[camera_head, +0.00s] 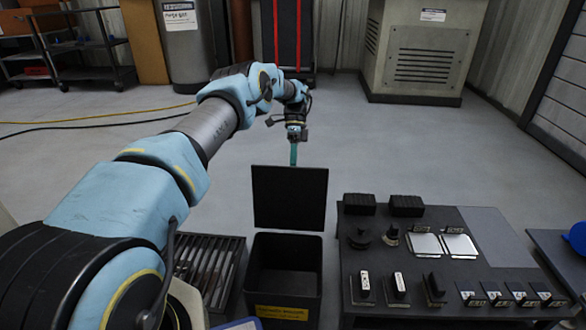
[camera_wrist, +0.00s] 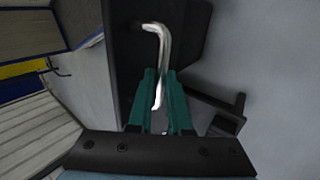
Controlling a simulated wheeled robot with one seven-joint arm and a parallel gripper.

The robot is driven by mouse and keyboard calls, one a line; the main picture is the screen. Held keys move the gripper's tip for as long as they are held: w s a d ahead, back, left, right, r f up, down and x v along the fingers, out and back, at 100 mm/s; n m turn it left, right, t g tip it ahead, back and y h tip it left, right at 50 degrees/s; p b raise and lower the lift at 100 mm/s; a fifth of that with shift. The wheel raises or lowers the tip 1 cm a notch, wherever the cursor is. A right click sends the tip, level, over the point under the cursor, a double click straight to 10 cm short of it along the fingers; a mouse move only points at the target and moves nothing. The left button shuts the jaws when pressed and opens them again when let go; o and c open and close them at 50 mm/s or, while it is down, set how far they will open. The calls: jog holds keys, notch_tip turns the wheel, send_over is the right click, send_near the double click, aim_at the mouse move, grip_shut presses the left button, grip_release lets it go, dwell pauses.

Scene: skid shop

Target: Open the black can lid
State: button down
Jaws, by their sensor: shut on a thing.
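The black can (camera_head: 285,305) stands on the floor in the lower middle of the head view, with a yellow label on its front. Its black lid (camera_head: 290,197) stands about upright at the back, and the dark inside of the can shows. My gripper (camera_head: 293,160) is at the lid's top edge, its teal fingers pointing down. In the wrist view, the teal fingers (camera_wrist: 160,78) are shut on a pale bent handle (camera_wrist: 158,35) against a dark surface. The handle is hidden in the head view.
A dark table (camera_head: 450,300) with blocks, knobs and small plates stands right of the can. A slatted rack (camera_head: 207,268) is close on the left. A grey cabinet (camera_head: 420,50) stands at the back. The floor behind the lid is clear.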

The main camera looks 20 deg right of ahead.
jog(key=shift+a+f, duration=0.2)
jog(key=c, duration=0.8)
grip_release()
jog(key=shift+d+r, duration=0.1)
jog(key=shift+c, duration=0.2)
jog(key=shift+r, duration=0.1)
notch_tip(320, 180, up, 10)
jog(key=p, duration=0.2)
